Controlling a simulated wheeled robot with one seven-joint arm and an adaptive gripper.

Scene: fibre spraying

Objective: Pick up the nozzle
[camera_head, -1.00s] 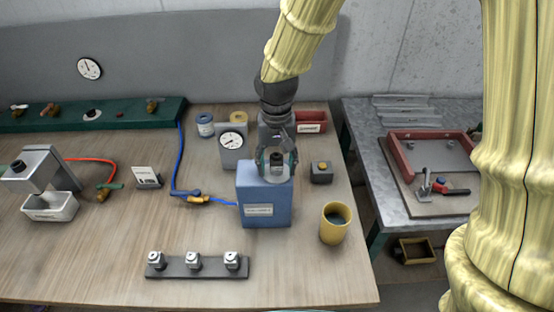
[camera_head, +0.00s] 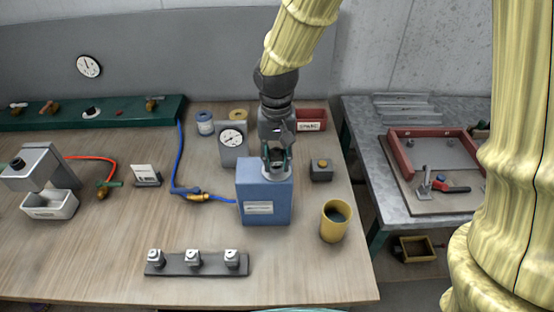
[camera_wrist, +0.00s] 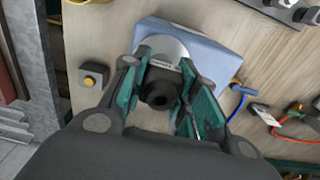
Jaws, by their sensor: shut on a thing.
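The nozzle appears to be the short dark cylinder with a grey band (camera_wrist: 160,84) in the wrist view. It stands over a round silver disc (camera_wrist: 168,47) on top of a blue box (camera_head: 264,200). My gripper (camera_head: 277,158) is above the box, pointing down. In the wrist view my gripper's green-padded fingers (camera_wrist: 165,68) are shut on the nozzle, one on each side. In the head view the fingers mostly hide the nozzle. I cannot tell whether it still touches the disc.
A yellow cup (camera_head: 335,222) stands right of the box, and a small grey button box (camera_head: 321,170) is behind it. A dial gauge (camera_head: 232,142) stands behind left. A blue hose (camera_head: 175,160) reaches the box's left side. A rack (camera_head: 197,270) with three metal pieces lies in front.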

